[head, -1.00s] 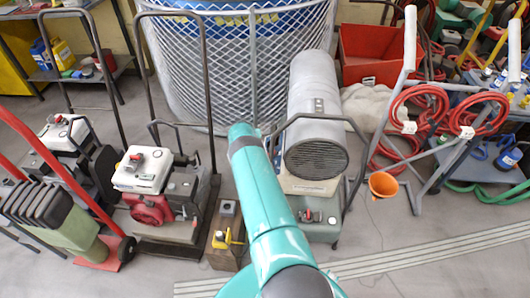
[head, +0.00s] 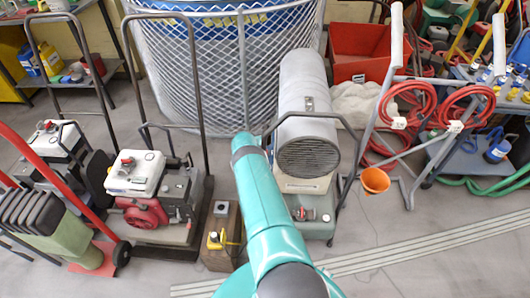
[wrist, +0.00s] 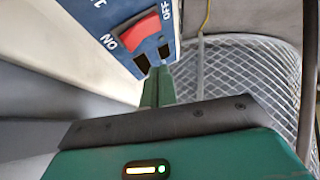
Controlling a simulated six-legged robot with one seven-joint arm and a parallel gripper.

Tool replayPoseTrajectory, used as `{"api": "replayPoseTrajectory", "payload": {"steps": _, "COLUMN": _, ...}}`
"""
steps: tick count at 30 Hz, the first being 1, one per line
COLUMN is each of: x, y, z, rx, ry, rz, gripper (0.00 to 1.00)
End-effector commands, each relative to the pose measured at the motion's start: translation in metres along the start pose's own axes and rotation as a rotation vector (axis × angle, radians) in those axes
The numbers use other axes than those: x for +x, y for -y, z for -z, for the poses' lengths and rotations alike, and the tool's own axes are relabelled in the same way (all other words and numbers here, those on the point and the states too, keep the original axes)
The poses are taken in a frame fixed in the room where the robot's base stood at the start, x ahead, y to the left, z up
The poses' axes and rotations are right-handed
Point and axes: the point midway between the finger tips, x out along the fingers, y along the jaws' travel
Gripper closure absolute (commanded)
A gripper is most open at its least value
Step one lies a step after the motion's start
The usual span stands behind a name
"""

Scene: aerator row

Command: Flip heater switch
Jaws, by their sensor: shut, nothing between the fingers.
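The heater (head: 308,112) is a grey cylinder with a round front grille, on a wheeled frame in the middle of the head view. I cannot tell which side of the rocker is pressed. My gripper (wrist: 157,80) is shut and empty, with its green fingertips close to the panel's lower edge, below the switch. Whether they touch the panel is unclear. In the head view the gripper is hidden beyond my arm.
A mesh cage (head: 205,75) stands behind the heater. A generator cart (head: 150,195) and a wooden block with a yellow item (head: 219,235) are to the left. A hose stand (head: 398,135) with red hoses and an orange funnel (head: 375,180) is to the right. Front-right floor is clear.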

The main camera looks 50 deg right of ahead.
Motion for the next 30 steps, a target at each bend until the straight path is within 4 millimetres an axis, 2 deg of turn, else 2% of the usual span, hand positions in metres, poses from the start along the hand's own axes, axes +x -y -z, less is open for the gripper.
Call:
{"api": "replayPoseTrajectory", "payload": {"steps": 3, "x": 0.011, "y": -0.008, "z": -0.009, "rx": 0.000, "ry": 0.001, "rz": 0.000, "gripper": 1.00}}
{"api": "replayPoseTrajectory", "payload": {"steps": 9, "x": 0.021, "y": -0.015, "z": -0.016, "rx": 0.000, "ry": 0.000, "rz": 0.001, "gripper": 1.00}}
{"api": "replayPoseTrajectory", "payload": {"steps": 30, "x": 0.022, "y": -0.016, "z": -0.016, "rx": 0.000, "ry": 0.000, "rz": 0.001, "gripper": 1.00}}
